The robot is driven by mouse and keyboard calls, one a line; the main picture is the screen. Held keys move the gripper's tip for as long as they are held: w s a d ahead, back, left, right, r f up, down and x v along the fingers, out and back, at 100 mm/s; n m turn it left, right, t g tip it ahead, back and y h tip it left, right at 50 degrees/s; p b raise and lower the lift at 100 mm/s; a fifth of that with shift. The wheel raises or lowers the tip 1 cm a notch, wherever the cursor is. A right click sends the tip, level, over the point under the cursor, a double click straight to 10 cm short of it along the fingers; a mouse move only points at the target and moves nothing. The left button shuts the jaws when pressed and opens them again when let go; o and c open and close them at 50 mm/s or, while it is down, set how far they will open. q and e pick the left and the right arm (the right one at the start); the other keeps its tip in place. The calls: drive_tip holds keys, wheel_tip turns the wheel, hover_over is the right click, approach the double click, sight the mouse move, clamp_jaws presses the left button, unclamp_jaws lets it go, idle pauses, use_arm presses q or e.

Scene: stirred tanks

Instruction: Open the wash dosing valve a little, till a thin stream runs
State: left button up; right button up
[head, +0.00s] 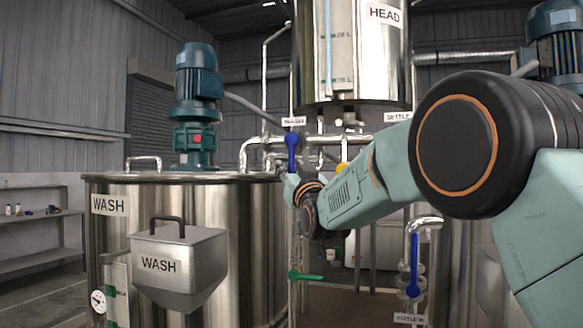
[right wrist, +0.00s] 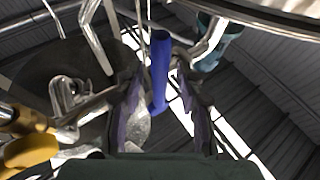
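The wash dosing valve's blue lever (head: 291,146) stands vertical under a small "WASH" label (head: 293,121), by the pipes between the wash tank (head: 255,225) and the head tank (head: 350,50). My right gripper (head: 286,182) is at the lever's lower end in the head view, small and partly hidden by its own wrist. In the right wrist view the blue lever (right wrist: 158,75) reaches down between the two spread fingers of the right gripper (right wrist: 160,115). Gaps show on both sides of it. No running stream is visible. My left gripper is in neither view.
A second blue lever (head: 414,265) hangs on a pipe at lower right. A green lever (head: 305,277) sits low on a thin vertical pipe. A steel "WASH" hopper (head: 178,265) is on the tank's front. Pipes crowd the space around the right gripper.

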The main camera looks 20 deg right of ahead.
drive_tip(key=shift+d, duration=0.15)
drive_tip(key=shift+w, duration=0.2)
drive_tip(key=shift+c, duration=0.2)
drive_tip(key=shift+w+a+f, duration=0.1)
drive_tip(key=shift+a, duration=0.15)
drive_tip(key=c, duration=0.3)
drive_tip(key=shift+s+d, duration=0.1)
drive_tip(key=shift+s, duration=0.1)
clamp_jaws()
